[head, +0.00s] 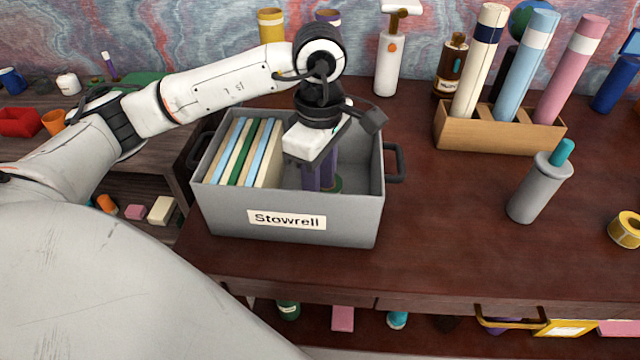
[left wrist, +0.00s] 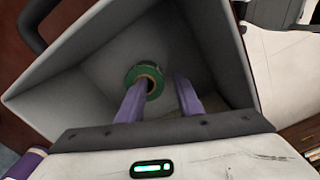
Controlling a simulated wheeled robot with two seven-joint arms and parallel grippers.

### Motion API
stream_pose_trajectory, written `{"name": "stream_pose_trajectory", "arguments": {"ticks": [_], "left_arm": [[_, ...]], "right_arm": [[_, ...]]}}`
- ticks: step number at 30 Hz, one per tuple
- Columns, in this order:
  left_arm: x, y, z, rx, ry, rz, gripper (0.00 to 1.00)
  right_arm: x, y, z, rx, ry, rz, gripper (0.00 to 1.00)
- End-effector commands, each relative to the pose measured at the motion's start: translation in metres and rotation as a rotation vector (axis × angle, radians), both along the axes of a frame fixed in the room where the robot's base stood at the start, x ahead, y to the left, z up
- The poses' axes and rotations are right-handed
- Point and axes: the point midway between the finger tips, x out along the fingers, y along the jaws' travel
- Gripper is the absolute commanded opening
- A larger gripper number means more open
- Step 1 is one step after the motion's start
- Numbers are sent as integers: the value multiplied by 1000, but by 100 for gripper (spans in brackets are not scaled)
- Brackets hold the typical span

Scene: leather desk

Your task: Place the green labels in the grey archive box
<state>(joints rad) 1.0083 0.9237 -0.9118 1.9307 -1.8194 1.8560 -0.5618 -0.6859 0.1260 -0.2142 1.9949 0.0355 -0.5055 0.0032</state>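The grey archive box (head: 350,222), labelled "Stowrell", stands on the desk's left part. The green labels, a roll with a tan core, lie on the box floor; a green edge (head: 337,184) shows beside my fingers in the head view. The roll is clearer in the left wrist view (left wrist: 131,76), just beyond the fingertips. My left gripper (head: 318,186) reaches down into the box, its purple fingers apart with nothing between them. In the left wrist view, one finger of the left gripper (left wrist: 164,82) overlaps part of the roll. My right gripper is not in view.
Several upright folders (head: 240,150) fill the box's left side. A wooden holder (head: 500,134) with tall tubes stands at the back right. A grey bottle (head: 535,195) and a yellow tape roll (head: 626,230) stand farther right. The desk right of the box is clear.

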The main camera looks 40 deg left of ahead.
Motion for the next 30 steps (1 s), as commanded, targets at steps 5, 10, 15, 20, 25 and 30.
{"name": "stream_pose_trajectory", "arguments": {"ticks": [5, 10, 15, 20, 25, 30], "left_arm": [[0, 0, 5, 0, 0, 0, 33], [1, 0, 28, 0, -5, 0, 33], [1, 0, 67, -1, -5, 0, 33], [1, 0, 101, 1, -5, 0, 33], [0, 1, 119, 0, -2, 1, 33], [0, 0, 124, 0, 0, 1, 33]], "right_arm": [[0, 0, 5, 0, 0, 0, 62], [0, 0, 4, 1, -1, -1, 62], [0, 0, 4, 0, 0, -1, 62], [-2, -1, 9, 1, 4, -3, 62], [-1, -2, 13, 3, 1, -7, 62], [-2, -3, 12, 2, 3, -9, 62]]}}
